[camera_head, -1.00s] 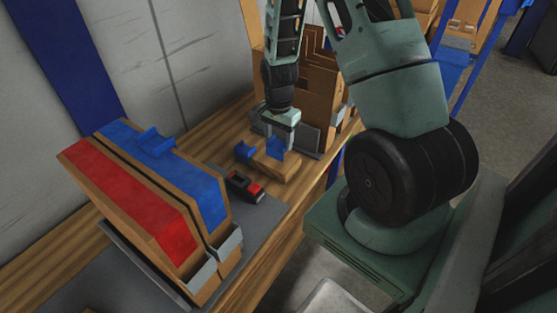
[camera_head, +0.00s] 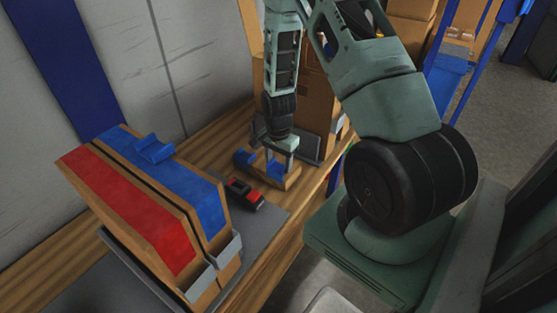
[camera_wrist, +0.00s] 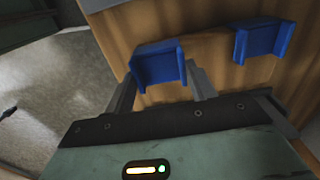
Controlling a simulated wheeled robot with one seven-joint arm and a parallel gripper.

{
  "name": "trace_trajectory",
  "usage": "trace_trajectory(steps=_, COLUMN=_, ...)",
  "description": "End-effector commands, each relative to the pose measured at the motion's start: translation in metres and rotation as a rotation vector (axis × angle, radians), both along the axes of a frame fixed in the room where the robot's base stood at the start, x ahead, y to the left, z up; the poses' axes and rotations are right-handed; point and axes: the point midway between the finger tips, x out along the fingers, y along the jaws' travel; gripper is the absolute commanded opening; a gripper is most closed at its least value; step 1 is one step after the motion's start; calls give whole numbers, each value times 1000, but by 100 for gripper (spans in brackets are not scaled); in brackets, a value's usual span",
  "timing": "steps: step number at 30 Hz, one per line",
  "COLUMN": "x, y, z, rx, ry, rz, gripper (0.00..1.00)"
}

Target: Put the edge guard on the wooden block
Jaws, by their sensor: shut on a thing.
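The wooden block (camera_head: 291,181) lies on the workbench, and its wooden face (camera_wrist: 212,52) fills much of the wrist view. My gripper (camera_head: 276,160) points down at the block. In the wrist view, my gripper (camera_wrist: 162,85) has its two fingers on either side of a blue edge guard (camera_wrist: 158,64) and is shut on it. This held guard (camera_head: 274,168) is down at the block in the head view; whether it is fully seated cannot be told. A second blue edge guard (camera_wrist: 262,39) is at the block's other end, also in the head view (camera_head: 243,157).
A red and black device (camera_head: 245,194) lies just in front of the block. Two large sloped stands, with red (camera_head: 135,210) and blue tops, fill the left; a blue bracket (camera_head: 154,149) sits on the blue one. Cardboard boxes (camera_head: 318,110) stand close behind my gripper.

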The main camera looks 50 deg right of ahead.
Motion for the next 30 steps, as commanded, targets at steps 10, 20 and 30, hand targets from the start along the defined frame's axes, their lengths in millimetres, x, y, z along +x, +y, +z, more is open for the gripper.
trace_trajectory(steps=10, x=0, y=0, z=-5, rx=0, ry=0, rz=0, gripper=69)
trace_trajectory(steps=20, x=0, y=0, z=-4, rx=0, ry=0, rz=0, gripper=77)
trace_trajectory(steps=30, x=1, y=-1, z=45, rx=-3, ry=-6, rz=1, gripper=77)
